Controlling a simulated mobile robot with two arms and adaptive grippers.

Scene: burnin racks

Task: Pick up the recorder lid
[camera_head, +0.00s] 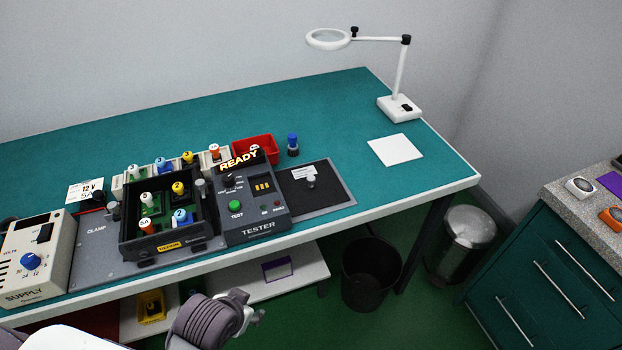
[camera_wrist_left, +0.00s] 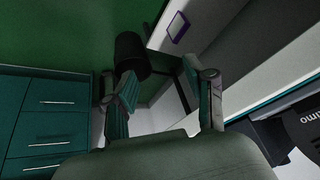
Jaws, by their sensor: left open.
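A dark flat plate with a small grey knob and a white label, which looks like the recorder lid (camera_head: 330,186), lies on the bench right of the tester. An open black box (camera_head: 190,240) with a yellow label stands left of the tester; several small boards with numbered coloured caps sit in it. My left gripper (camera_head: 247,308) is low in front of the bench, below its front edge and apart from the lid. In the left wrist view its two fingers (camera_wrist_left: 158,88) are spread with nothing between them. The lid is not in that view. My right gripper is not in view.
The tester (camera_head: 256,228) shows READY. A red bin (camera_head: 262,144), a blue-capped piece (camera_head: 292,143) and a magnifier lamp (camera_head: 398,108) stand behind. A supply box (camera_head: 38,255) stands left. A white shelf (camera_head: 300,275) runs under the bench; a black bin (camera_head: 370,275) stands on the floor.

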